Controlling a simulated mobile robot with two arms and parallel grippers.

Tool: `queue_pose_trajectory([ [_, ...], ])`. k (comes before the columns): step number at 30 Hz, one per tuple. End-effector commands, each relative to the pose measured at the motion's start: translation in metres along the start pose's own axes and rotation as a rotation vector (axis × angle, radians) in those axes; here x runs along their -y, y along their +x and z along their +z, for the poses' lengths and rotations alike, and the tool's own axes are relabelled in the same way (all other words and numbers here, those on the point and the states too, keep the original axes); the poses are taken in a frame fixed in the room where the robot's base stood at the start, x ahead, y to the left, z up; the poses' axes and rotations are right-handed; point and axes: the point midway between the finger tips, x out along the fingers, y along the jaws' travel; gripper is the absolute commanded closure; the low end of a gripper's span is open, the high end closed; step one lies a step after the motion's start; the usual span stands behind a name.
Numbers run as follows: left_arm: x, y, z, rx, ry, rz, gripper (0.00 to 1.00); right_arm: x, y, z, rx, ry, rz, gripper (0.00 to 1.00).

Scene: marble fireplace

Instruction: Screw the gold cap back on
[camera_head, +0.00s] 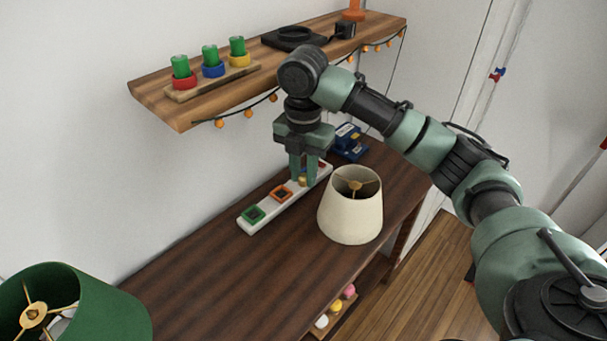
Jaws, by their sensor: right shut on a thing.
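My right gripper (303,180) points down over the long white strip (268,207) on the dark wooden tabletop. Its fingers are shut on a small gold piece (302,182), mostly hidden between the fingertips; it looks like the gold cap. I cannot tell whether it touches the strip. To the right of the gripper stands a cream lampshade (349,217) with a gold fitting (355,186) in its open top. A green lampshade (95,305) at the lower left also has a gold fitting (33,315). My left gripper is not in view.
The strip carries a green square (254,215) and an orange square (281,193). A blue object (349,142) stands behind. A wooden shelf (160,98) with hanging orange lights overhangs the tabletop. The tabletop (225,280) is clear between the two lampshades.

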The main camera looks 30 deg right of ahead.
Motion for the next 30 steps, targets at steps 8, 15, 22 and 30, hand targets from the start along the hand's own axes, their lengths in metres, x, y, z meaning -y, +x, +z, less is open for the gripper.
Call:
queue_pose_trajectory([
  [8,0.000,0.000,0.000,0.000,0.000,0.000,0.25,0.000,0.000,0.000,0.000,0.000,0.000,1.00],
  [15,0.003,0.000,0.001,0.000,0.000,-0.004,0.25,0.000,0.001,-0.001,0.001,0.010,0.000,1.00],
  [22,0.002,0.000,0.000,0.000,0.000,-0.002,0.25,0.004,0.002,-0.011,0.011,0.199,0.007,1.00],
  [30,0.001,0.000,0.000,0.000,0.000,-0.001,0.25,0.016,0.007,-0.039,0.020,0.641,0.024,1.00],
])
